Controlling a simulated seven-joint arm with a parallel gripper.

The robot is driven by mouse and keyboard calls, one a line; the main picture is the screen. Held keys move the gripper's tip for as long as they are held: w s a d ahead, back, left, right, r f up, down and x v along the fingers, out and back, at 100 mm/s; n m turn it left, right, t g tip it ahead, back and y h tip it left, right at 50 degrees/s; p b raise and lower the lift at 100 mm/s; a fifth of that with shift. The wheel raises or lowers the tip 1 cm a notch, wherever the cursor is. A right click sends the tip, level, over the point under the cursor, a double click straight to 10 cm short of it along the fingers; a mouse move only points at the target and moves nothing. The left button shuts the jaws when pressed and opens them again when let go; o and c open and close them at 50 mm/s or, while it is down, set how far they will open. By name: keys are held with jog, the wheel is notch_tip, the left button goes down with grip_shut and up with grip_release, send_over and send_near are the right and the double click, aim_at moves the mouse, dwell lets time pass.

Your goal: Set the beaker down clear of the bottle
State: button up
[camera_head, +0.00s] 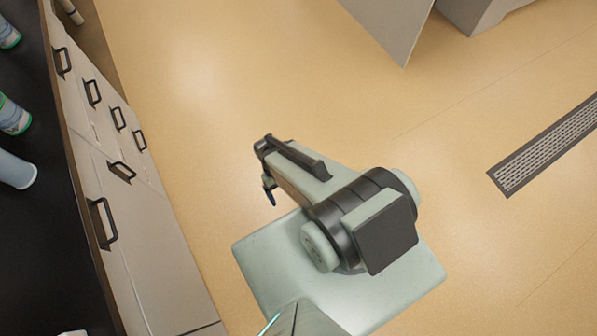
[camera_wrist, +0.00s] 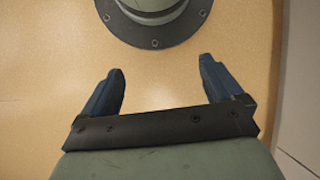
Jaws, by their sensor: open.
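My gripper (camera_wrist: 160,78) is open in the wrist view, with its two blue fingers wide apart and nothing between them. In the head view my gripper (camera_head: 269,188) shows only in part, over the floor to the right of the counter. No beaker can be made out for certain in either view. At the left edge of the head view, a pale blue-grey cylinder (camera_head: 17,171) lies cut off by the frame on the dark counter top. Two pale containers with green bands, one higher (camera_head: 9,33) and one lower (camera_head: 14,116), are also cut off. I cannot tell which is the bottle.
The black counter top (camera_head: 45,240) runs down the left side, above pale drawers (camera_head: 150,225) with dark protruding handles. A metal floor drain (camera_head: 545,145) lies at right. Grey furniture (camera_head: 395,22) stands at the top. The tan floor (camera_head: 230,80) between is clear.

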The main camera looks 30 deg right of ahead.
jog(key=s+d+f+m, duration=0.1)
jog(key=s+d, duration=0.1)
jog(key=s, duration=0.5)
jog(key=shift+s+g, duration=0.2)
jog(key=shift+g, duration=0.2)
